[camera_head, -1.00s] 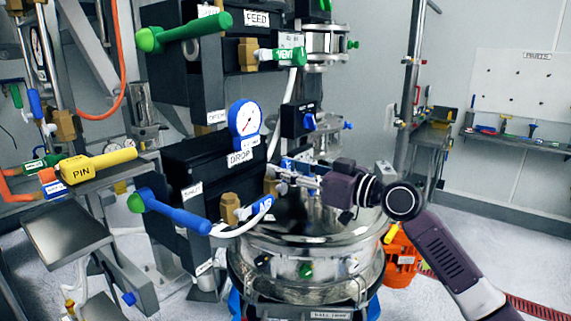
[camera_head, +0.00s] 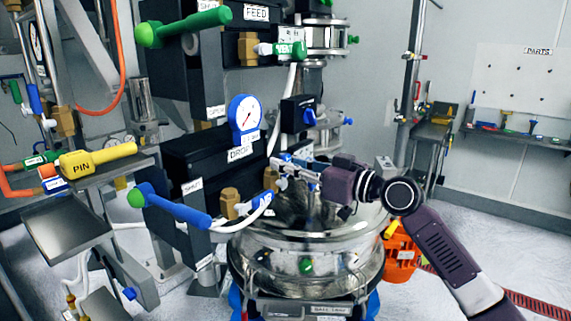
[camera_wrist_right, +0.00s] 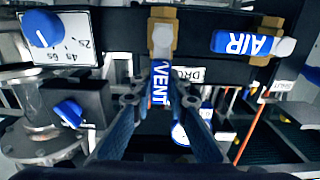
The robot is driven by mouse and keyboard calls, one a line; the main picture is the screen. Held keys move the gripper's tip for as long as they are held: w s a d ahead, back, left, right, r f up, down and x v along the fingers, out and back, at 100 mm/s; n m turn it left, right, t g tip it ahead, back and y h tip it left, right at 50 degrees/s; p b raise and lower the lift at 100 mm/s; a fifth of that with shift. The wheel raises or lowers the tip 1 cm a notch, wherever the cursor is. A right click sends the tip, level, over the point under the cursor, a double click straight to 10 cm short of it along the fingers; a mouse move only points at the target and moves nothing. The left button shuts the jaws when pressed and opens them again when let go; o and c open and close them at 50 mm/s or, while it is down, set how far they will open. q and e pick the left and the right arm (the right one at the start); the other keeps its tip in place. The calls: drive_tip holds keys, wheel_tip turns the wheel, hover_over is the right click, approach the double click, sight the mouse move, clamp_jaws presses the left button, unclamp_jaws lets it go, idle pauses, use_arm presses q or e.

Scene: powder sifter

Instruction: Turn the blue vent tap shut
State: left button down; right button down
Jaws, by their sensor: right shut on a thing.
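The blue vent tap (camera_wrist_right: 160,88) shows in the right wrist view, with its lettering VENT running along the handle. Its handle points down the picture from a brass valve body (camera_wrist_right: 160,32). My right gripper (camera_wrist_right: 161,101) has one finger on each side of the handle and is shut on it. In the head view my right gripper (camera_head: 282,168) reaches in from the right above the steel vessel, and its fingers hide much of the tap. My left gripper is not in view.
A blue AIR tap (camera_wrist_right: 240,43) sits beside the vent tap, its handle running across. In the head view it is below my fingers (camera_head: 256,206). A blue DROP lever (camera_head: 178,211), a pressure gauge (camera_head: 246,114) and the steel vessel (camera_head: 300,262) are close by.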

drive_tip(key=w+d+f+m+p, duration=0.3)
drive_tip(key=w+f+m, duration=0.1)
drive_tip(key=m, duration=1.3)
drive_tip(key=shift+w+f+m, duration=0.15)
drive_tip(key=shift+f+m, duration=0.25)
drive_tip(key=shift+f, duration=0.25)
drive_tip(key=shift+d+f, duration=0.1)
drive_tip(key=c, duration=1.8)
unclamp_jaws()
drive_tip(key=shift+c, duration=0.2)
